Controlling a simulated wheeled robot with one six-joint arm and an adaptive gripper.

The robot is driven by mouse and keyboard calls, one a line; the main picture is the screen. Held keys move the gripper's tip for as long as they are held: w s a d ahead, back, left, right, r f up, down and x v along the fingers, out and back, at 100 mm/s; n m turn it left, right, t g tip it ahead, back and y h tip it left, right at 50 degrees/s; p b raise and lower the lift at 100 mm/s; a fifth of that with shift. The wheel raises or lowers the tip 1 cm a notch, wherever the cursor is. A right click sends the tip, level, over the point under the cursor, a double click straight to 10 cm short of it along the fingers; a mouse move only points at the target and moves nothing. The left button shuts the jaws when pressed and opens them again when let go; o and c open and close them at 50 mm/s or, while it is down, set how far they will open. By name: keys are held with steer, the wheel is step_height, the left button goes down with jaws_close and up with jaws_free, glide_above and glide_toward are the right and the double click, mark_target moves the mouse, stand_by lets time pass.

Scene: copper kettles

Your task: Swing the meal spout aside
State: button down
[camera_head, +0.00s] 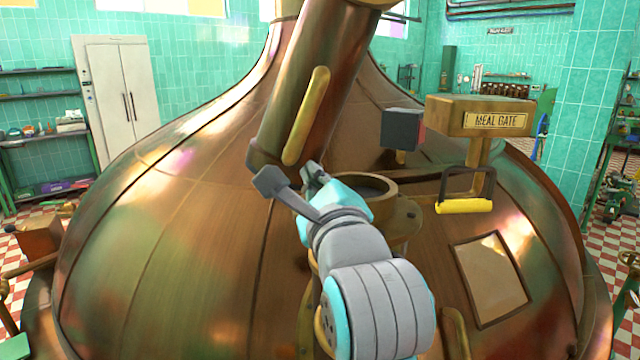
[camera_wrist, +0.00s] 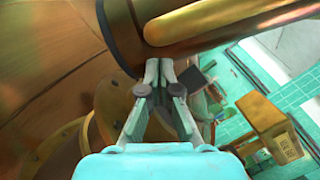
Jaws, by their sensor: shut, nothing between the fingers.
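The meal spout (camera_head: 318,70) is a wide copper tube that slants down to the left in the head view, with a dark rim at its lower end. A brass bar handle (camera_head: 306,115) runs along its side. In the wrist view the spout's dark rim (camera_wrist: 118,35) and the brass handle (camera_wrist: 215,22) lie just beyond the fingertips. My gripper (camera_head: 314,172) is shut and empty, close to the spout's lower end and below the handle. In the wrist view its fingertips (camera_wrist: 160,68) are together near the rim; whether they touch it I cannot tell.
A round brass-rimmed opening (camera_head: 384,187) sits on the copper kettle (camera_head: 170,230), partly hidden by my arm. To the right stand a box labelled MEAL GATE (camera_head: 480,115) and a yellow-gripped handle (camera_head: 463,206). A hatch panel (camera_head: 490,279) lies lower right.

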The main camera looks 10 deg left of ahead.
steer(key=shift+s+a+r, duration=0.1)
steer(key=shift+a+r, duration=0.35)
steer(key=shift+a, duration=0.15)
